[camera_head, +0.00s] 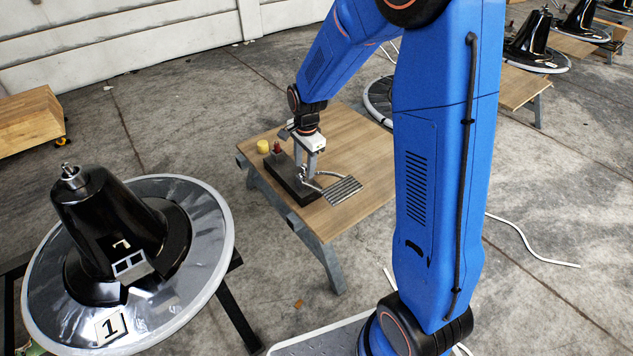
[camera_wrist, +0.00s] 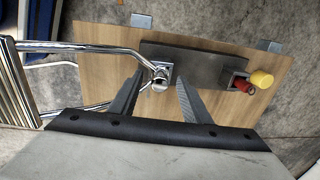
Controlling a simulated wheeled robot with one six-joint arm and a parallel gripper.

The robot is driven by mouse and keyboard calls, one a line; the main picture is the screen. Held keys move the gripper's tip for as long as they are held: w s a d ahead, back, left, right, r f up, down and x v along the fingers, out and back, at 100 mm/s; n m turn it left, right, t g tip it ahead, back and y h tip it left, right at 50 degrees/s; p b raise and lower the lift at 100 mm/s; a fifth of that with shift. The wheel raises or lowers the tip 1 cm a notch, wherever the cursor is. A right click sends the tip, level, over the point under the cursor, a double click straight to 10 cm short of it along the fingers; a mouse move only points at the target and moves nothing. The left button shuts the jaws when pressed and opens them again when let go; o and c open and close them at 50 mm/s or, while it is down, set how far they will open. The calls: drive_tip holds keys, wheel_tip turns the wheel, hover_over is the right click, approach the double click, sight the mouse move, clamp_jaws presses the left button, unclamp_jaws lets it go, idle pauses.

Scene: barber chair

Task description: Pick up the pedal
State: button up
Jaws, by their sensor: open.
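The pedal (camera_head: 343,190) has a ribbed metal plate on bent chrome tubing and lies on a wooden table (camera_head: 372,150). In the wrist view its ribbed plate (camera_wrist: 14,95) is at the left edge, and its tubes run right to a square chrome end piece. My gripper (camera_head: 302,176) points down over the table beside the plate. In the wrist view my gripper (camera_wrist: 161,77) is open, with one finger on each side of the chrome end piece. I cannot tell whether the fingers touch it. The lower tube partly passes behind the left finger.
A dark block (camera_head: 289,183) lies at the table's left edge under the pedal's end. A yellow cylinder (camera_head: 262,146) and a red part (camera_head: 277,147) are near the far left corner. A black cone on a round grey base (camera_head: 215,225) stands at the left.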

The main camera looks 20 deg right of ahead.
drive_tip(key=shift+f, duration=0.6)
clamp_jaws()
drive_tip(key=shift+w+r, duration=0.1)
wheel_tip(320, 180, up, 26)
drive_tip(key=shift+r, duration=0.2)
idle(1.1)
drive_tip(key=shift+a, duration=0.15)
